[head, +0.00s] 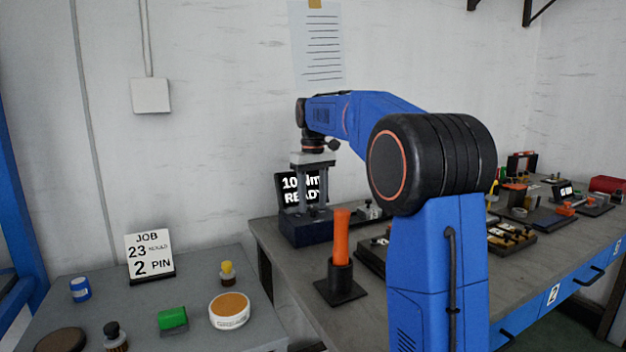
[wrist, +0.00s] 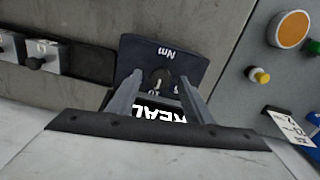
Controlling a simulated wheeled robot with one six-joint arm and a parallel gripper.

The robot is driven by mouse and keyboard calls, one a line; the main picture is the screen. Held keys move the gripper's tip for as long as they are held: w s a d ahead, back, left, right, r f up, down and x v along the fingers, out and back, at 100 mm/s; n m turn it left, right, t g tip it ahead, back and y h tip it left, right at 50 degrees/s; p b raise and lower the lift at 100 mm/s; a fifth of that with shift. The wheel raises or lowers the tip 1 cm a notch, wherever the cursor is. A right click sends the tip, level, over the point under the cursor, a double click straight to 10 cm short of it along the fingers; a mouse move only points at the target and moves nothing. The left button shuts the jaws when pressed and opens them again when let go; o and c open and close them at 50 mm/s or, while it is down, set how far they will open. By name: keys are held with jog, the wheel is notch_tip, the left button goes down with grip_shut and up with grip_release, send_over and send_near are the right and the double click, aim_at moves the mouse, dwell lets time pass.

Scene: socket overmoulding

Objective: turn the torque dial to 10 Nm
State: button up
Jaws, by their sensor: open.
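The torque unit (head: 300,231) is a dark blue box at the left end of the workbench. Its black screen (head: 288,192) shows "10 Nm READY" in white, partly behind a finger. My gripper (head: 314,209) points down over the box, fingers apart. In the wrist view, the unit's top (wrist: 172,50) carries an "Nm" mark. The dial (wrist: 158,80) is a small dark knob lying between the open fingers of my gripper (wrist: 160,76). A "10" mark shows beside the knob. I cannot tell whether the fingers touch it.
An orange-handled tool (head: 342,236) stands in a black holder (head: 341,281) right of the unit. A grey side table (head: 195,285) at left holds a job card (head: 150,256), a green block (head: 172,317) and a round orange-topped tub (head: 229,311). Fixtures crowd the bench further right.

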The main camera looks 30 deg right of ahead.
aim_at(313, 208)
notch_tip(313, 208, up, 17)
dwell(0.5)
jog(key=shift+s, duration=0.1)
dwell(0.4)
